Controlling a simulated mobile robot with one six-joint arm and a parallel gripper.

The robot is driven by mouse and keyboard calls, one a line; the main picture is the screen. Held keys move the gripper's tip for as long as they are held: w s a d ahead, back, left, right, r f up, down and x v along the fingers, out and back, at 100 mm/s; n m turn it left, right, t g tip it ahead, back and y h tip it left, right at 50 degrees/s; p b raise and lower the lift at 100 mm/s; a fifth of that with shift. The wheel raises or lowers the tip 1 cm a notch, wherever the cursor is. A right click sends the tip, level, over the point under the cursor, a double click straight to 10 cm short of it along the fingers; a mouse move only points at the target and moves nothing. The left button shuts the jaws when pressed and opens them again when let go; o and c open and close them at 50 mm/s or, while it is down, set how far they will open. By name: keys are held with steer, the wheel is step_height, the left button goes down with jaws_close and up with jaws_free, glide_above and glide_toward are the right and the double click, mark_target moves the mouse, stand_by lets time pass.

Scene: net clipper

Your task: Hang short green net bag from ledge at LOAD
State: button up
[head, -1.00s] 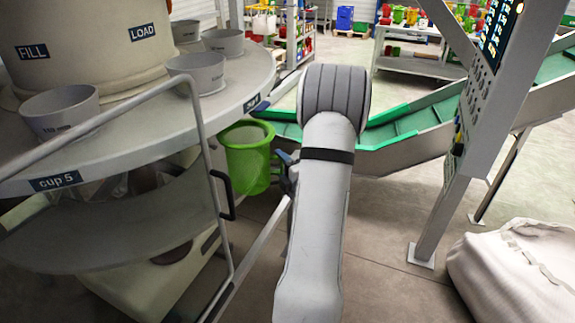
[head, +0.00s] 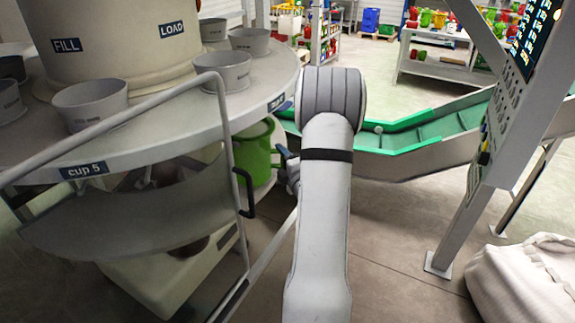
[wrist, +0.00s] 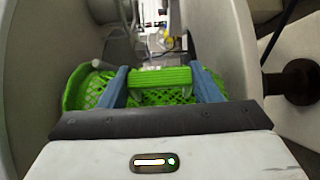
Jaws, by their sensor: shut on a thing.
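The green net bag (head: 254,150) hangs beside the right edge of the round carousel table, partly hidden behind the rail and the table rim in the head view. My gripper (wrist: 148,84) is shut on the bag; in the wrist view its two blue fingers stand on either side of the bag's bright green band, with green mesh (wrist: 84,90) showing to the left and below. In the head view my gripper is mostly hidden behind my arm. The LOAD label (head: 171,29) is on the drum above the table. I cannot make out the ledge clearly.
Grey cups (head: 90,103) stand on the carousel table (head: 150,135). A bent metal rail (head: 226,130) with a black handle runs close beside the bag. A green conveyor (head: 410,138) lies behind my arm, and a white sack (head: 525,280) lies at lower right.

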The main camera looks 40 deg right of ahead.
mark_target(270, 165)
steer(key=shift+w+a+b, duration=0.45)
steer(key=shift+w+b, duration=0.2)
steer(key=shift+w, duration=0.4)
steer(key=shift+w+a+b, duration=0.45)
steer(key=shift+w+b, duration=0.2)
steer(key=shift+w, duration=0.45)
steer(key=shift+w+a+b, duration=0.45)
steer(key=shift+w+b, duration=0.2)
steer(key=shift+w, duration=0.4)
steer(key=shift+f+b, duration=0.15)
steer(key=shift+b, duration=0.25)
steer(key=o, duration=1.2)
steer(key=shift+c, duration=0.2)
steer(key=b+v, duration=0.1)
steer(key=v, duration=0.6)
steer(key=shift+s+b, duration=0.3)
steer(key=shift+s, duration=0.1)
steer(key=shift+a, duration=0.1)
